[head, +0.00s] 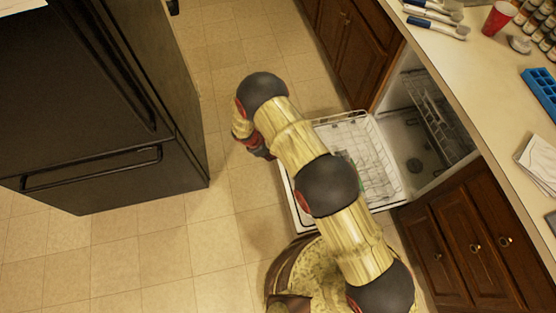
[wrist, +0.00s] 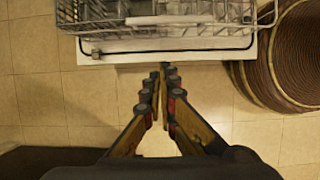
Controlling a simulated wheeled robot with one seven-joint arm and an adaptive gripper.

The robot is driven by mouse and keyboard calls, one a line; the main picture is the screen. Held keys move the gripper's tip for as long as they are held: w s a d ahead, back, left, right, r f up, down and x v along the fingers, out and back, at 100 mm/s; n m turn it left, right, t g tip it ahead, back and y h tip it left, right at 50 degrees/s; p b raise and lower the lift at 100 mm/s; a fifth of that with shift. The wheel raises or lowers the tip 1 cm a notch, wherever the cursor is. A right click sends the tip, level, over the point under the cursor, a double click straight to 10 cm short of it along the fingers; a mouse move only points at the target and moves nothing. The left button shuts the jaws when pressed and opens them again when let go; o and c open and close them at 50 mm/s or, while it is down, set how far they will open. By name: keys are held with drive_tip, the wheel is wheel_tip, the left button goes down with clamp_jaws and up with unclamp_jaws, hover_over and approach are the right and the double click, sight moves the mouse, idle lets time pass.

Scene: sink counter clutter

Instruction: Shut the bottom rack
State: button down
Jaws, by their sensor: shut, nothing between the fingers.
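The bottom rack (head: 378,158) is a wire rack pulled out of the dishwasher (head: 413,128) over its lowered white door (head: 302,222). My arm covers part of the rack and door in the head view. In the wrist view the rack (wrist: 100,22) runs along the top, with the door's outer edge (wrist: 200,56) just below it. My gripper (wrist: 163,68) is shut and empty, its tips close to the door edge near the middle. It also shows in the head view (head: 264,153), left of the rack's outer end. I cannot tell whether the tips touch the door.
An upper rack (head: 438,108) sits inside the dishwasher. Wooden cabinets (head: 465,235) flank it under a cluttered counter (head: 480,105). A black fridge (head: 100,110) stands at the left. Tiled floor (head: 215,245) lies clear between the fridge and the door.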

drive_tip(key=w+d+f+b, duration=0.2)
drive_tip(key=d+f+b, duration=0.2)
drive_tip(key=d+f, duration=0.3)
drive_tip(key=shift+x, duration=0.95)
drive_tip(key=shift+a, duration=0.15)
